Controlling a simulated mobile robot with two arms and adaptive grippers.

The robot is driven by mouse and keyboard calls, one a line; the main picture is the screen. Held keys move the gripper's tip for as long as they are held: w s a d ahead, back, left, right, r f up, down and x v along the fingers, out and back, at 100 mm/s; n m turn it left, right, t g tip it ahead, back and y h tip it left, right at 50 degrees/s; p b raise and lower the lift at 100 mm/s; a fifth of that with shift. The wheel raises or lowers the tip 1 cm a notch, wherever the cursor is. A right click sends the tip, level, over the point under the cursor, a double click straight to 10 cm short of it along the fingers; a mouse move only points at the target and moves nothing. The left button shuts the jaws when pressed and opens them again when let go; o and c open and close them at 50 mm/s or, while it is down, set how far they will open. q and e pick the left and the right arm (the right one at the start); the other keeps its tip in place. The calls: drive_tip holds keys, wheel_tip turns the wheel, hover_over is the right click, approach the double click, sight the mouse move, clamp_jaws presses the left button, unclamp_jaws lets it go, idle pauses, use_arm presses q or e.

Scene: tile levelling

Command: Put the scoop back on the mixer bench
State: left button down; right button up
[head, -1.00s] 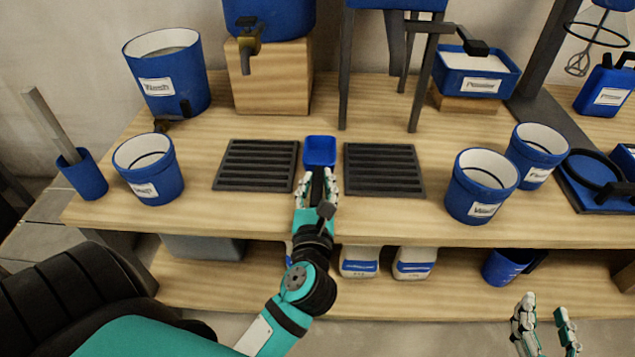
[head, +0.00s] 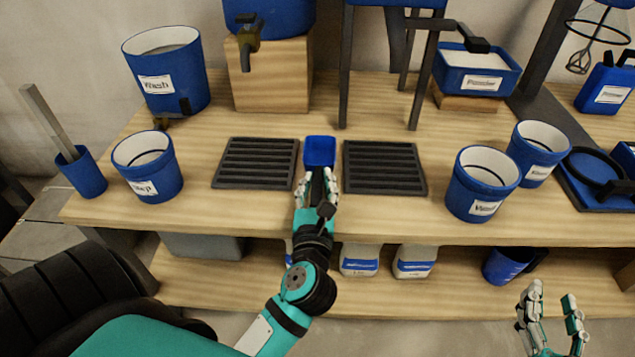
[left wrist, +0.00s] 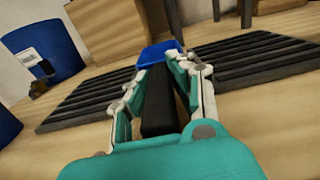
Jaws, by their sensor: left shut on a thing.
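The scoop has a blue pan (head: 320,151) and a dark handle; in the left wrist view the blue pan (left wrist: 158,53) shows beyond the fingers. My left gripper (head: 317,188) is shut on the scoop's black handle (left wrist: 158,100), with a finger on each side. The scoop is at the mixer bench (head: 400,217), in the gap between two black slatted racks. I cannot tell whether it touches the bench top. My right gripper (head: 553,315) is at the bottom right, in front of the bench, with its fingers apart and nothing between them.
The black racks (head: 257,163) (head: 384,168) lie close on either side. Blue buckets (head: 148,168) (head: 481,186) stand at the left and right. A wooden block (head: 270,77) and dark stand legs (head: 346,80) stand behind. Jugs and bags sit on the lower shelf (head: 215,284).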

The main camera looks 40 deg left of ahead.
use_arm(q)
drive_tip(key=shift+f, duration=0.1)
drive_tip(key=c, duration=1.1)
unclamp_jaws()
drive_tip(key=shift+o, duration=0.2)
drive_tip(key=v, duration=1.2)
